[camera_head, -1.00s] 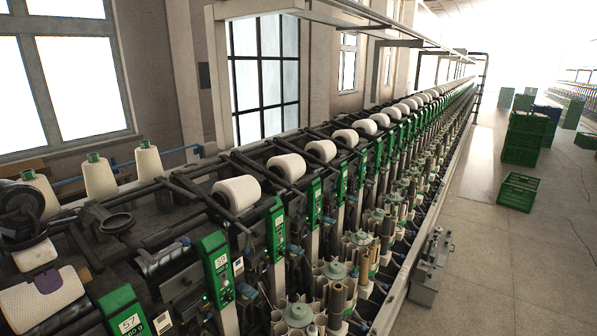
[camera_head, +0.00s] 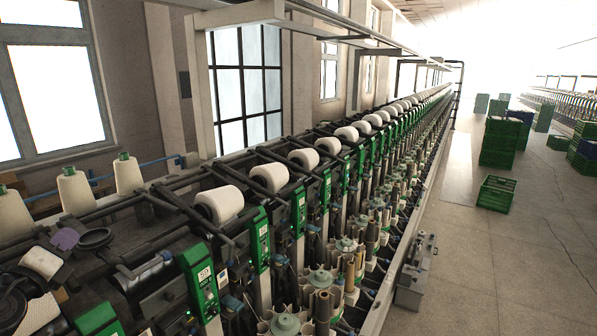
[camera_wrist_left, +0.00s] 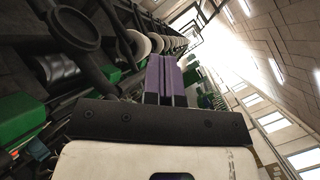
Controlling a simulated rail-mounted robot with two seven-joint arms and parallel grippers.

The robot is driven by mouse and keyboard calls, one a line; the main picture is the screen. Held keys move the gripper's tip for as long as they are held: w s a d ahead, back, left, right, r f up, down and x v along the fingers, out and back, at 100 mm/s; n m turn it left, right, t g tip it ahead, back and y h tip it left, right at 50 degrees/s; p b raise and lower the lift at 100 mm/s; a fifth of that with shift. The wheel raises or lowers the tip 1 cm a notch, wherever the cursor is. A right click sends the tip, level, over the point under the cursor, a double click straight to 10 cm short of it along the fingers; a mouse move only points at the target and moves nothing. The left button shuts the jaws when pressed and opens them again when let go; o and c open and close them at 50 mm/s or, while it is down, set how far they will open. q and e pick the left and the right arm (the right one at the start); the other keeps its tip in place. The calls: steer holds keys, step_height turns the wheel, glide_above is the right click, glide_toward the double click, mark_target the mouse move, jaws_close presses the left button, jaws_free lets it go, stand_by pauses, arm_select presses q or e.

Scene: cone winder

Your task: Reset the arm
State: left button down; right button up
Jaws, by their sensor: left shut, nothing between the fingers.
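My left gripper (camera_head: 65,239) shows at the lower left of the head view, with purple fingers over the dark top of the winding machine, left of a black ring-shaped part (camera_head: 95,238). In the left wrist view its purple fingers (camera_wrist_left: 166,78) lie side by side, shut, with nothing held. The black ring part (camera_wrist_left: 72,30) also shows in the wrist view, up and left of the fingers. Whether the fingers touch the machine cannot be told. My right gripper is in neither current view.
The cone winder's green unit panels (camera_head: 201,280) and white yarn packages (camera_head: 220,204) run in a row toward the back. Several cones (camera_head: 75,202) stand at the left. A grey box (camera_head: 415,272) and green crates (camera_head: 497,193) stand on the floor.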

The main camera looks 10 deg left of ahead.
arm_select(q)
steer(key=s+a+f+n+g+y+p, duration=0.15)
steer(key=s+f+n+g+y, duration=0.3)
steer(key=s+f+n, duration=0.55)
steer(key=s+a+f+n+g+y+p, duration=0.1)
steer(key=s+a+f+n+g+y, duration=0.4)
steer(key=s+f, duration=0.6)
steer(key=s+d+f+n+g+h+p, duration=0.1)
steer(key=s+d+f+n+g+h, duration=0.15)
steer(key=s+d+f+h, duration=0.4)
steer(key=s+d+f+n+g+h+p, duration=0.1)
steer(key=s+d+f+n+g, duration=0.15)
steer(key=d+f, duration=0.75)
steer(key=s+d+n+h+p, duration=0.1)
steer(key=s+d+h+p, duration=0.1)
steer(key=d, duration=0.8)
steer(key=s+d+r+n+g+h+p, duration=0.1)
steer(key=s+d+n+h+p, duration=0.1)
steer(key=d, duration=0.7)
steer(key=shift+s+d+r+n+h, duration=0.35)
steer(key=shift+s+h, duration=0.25)
steer(key=shift+s, duration=0.45)
steer(key=shift+g, duration=0.25)
